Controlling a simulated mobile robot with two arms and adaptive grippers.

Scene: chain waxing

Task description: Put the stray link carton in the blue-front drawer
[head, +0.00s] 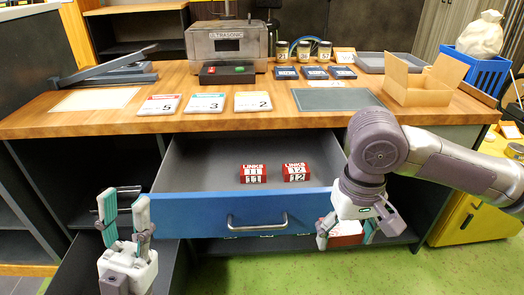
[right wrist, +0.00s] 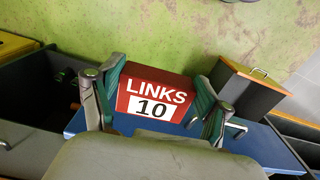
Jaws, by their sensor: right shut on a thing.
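My right gripper (head: 346,240) is shut on a red carton (right wrist: 155,95) marked LINKS 10, held between its two fingers in the right wrist view. In the head view it hangs just outside the right end of the blue drawer front (head: 195,215), and the carton is partly hidden by the hand. The blue-front drawer is pulled open. Inside it stand two red cartons, LINKS 11 (head: 252,174) and LINKS 12 (head: 296,172), with bare floor around them. My left gripper (head: 122,205) is open and empty, left of the drawer front.
The wooden benchtop (head: 400,115) above holds numbered cards, an ultrasonic cleaner (head: 228,46), jars and an open cardboard box (head: 425,80). A yellow cabinet (head: 465,215) stands at the right. Green floor (head: 270,270) is clear in front.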

